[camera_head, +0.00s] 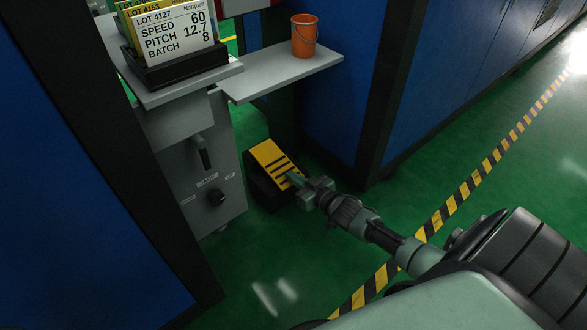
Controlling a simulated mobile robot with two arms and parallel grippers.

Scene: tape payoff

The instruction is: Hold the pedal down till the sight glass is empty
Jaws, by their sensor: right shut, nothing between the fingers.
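The pedal (269,158) has a yellow top with black stripes and sits in a black base on the green floor, beside the grey control box. My right gripper (293,178) is shut and empty, with its fingertips at the pedal's lower right part. The fingers appear to touch the striped surface, but I cannot tell how far the pedal is pressed. The sight glass is not visible in this view. My left gripper is not in view.
Lot cards (178,30) stand in a black holder. The grey box (205,180) carries a lever and a knob. Blue cabinets (335,85) flank the pedal. Open green floor lies right, crossed by striped tape (470,185).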

